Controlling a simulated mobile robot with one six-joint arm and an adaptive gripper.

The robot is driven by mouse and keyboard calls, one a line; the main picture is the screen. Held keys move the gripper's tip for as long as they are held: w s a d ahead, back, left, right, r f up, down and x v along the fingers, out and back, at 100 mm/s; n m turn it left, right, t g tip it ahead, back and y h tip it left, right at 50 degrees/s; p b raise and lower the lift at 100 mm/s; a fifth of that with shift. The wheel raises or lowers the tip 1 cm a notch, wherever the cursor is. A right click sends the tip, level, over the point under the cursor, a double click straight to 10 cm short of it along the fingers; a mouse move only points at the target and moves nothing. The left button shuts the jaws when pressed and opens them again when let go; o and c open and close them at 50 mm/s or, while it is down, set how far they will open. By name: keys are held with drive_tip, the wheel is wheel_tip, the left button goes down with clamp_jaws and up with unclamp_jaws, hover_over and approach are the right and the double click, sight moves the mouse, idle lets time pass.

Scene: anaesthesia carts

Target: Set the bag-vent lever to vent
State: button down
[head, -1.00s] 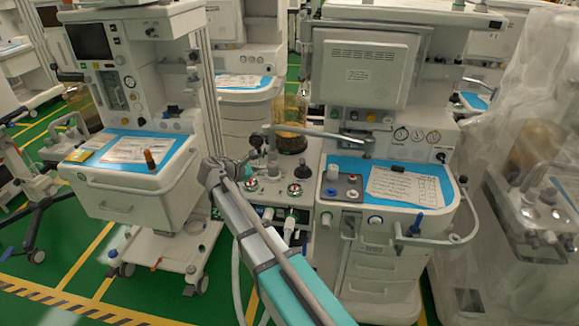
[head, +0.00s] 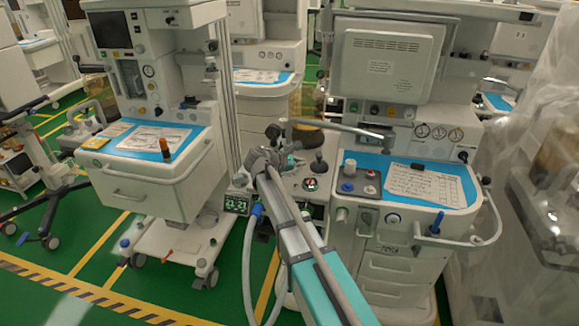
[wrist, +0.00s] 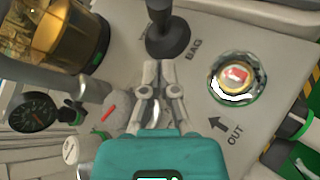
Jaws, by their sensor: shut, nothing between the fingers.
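The lever, with a black knob and a wide dark base, stands on the grey panel by the word BAG in the wrist view (wrist: 168,38). It appears to be the dark knob on the middle machine in the head view (head: 318,165). My gripper (wrist: 155,68) is shut and empty, its fingertips just below the lever's base in the wrist picture. I cannot tell whether they touch. No VENT label is legible, and the lever's setting is unclear. In the head view, my gripper (head: 290,160) is small, left of the dark knob.
An amber canister (wrist: 62,30) and a black dial (wrist: 32,112) are at left. In the head view, a metal arm (head: 340,128) crosses above the panel, and a blue-topped worktop (head: 435,168) is at right.

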sight(319, 158)
drive_tip(key=shift+w+d+r+p, duration=0.1)
drive_tip(key=shift+d+r, duration=0.1)
drive_tip(key=shift+d, duration=0.3)
drive_tip(key=shift+w+d+r+p, duration=0.1)
drive_tip(key=shift+d+r+p, duration=0.1)
drive_tip(key=shift+d, duration=0.35)
drive_tip(key=shift+w+d+r+p, duration=0.1)
drive_tip(key=shift+d+r, duration=0.1)
drive_tip(key=shift+d, duration=0.3)
drive_tip(key=shift+a, duration=0.1)
drive_tip(key=shift+d, duration=0.2)
drive_tip(key=shift+w+d+r, duration=0.1)
drive_tip(key=shift+d, duration=0.05)
drive_tip(key=shift+r+p, duration=0.1)
drive_tip(key=shift+p, duration=0.25)
